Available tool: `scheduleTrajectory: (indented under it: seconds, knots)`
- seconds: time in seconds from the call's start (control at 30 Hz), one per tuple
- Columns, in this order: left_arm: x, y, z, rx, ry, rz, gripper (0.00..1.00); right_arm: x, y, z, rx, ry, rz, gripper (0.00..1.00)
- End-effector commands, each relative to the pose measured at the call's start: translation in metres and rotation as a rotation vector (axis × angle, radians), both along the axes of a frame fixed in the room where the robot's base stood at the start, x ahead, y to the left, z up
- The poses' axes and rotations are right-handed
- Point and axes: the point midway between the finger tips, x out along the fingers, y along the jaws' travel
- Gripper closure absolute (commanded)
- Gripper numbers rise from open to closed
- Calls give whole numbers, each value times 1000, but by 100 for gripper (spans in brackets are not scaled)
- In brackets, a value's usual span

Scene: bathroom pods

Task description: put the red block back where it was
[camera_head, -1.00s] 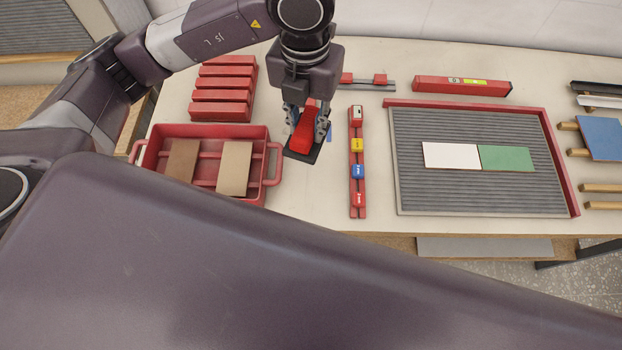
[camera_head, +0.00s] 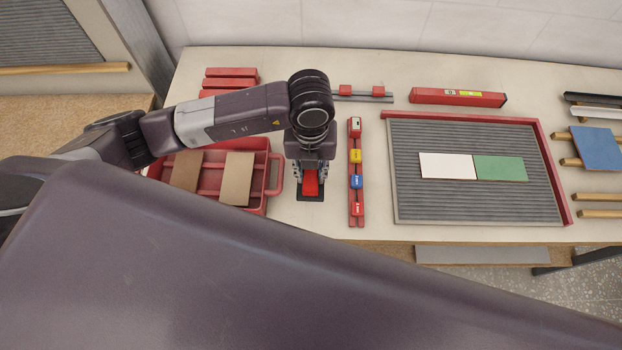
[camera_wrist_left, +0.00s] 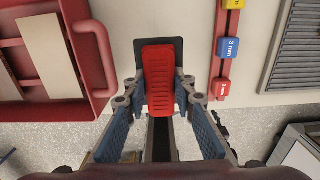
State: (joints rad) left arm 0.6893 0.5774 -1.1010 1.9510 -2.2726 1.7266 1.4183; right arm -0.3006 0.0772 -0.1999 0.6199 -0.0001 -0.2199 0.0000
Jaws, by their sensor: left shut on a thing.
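The red block (camera_head: 310,183) is between the fingers of my left gripper (camera_head: 311,176), near the table's front edge. A dark flat plate (camera_head: 311,198) shows directly under the block. I cannot tell whether the plate is joined to it, or whether it touches the table. In the left wrist view the ribbed red block (camera_wrist_left: 159,85) lies in front of the dark plate (camera_wrist_left: 142,60), with the finger pads of my left gripper (camera_wrist_left: 160,105) on either side. My right gripper is not in view.
A red tray (camera_head: 274,175) with brown and beige tiles stands close on the left. A red rail (camera_head: 356,195) with yellow and blue blocks is close on the right. Farther right is a grey ribbed board (camera_head: 480,208) with white and green tiles. Stacked red bars (camera_head: 230,73) are behind.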

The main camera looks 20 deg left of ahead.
Motion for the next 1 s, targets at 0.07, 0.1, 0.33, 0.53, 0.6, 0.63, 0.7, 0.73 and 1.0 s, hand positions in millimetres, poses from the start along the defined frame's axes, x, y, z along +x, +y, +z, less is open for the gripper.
scheduleTrajectory:
  seconds: [0.07,0.1,0.33,0.53,0.6,0.63,0.7,0.73,1.0]
  knots:
    - [0,0,-8,0,1,0,100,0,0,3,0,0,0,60]
    - [0,-1,-11,-1,1,0,100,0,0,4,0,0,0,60]
    - [-1,0,-38,0,4,1,100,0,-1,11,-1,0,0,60]
    - [0,-1,-57,-2,-1,-1,100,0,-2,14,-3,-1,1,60]
    - [0,-1,-57,-2,-2,-1,100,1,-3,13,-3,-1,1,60]
    - [1,-1,-57,-2,-2,-1,100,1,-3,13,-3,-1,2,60]
    - [0,-1,-57,-2,-2,-1,100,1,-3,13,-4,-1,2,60]
    - [0,-1,-57,-2,-2,-1,100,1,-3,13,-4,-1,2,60]
    - [0,-1,-60,-1,0,-1,64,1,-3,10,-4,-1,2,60]
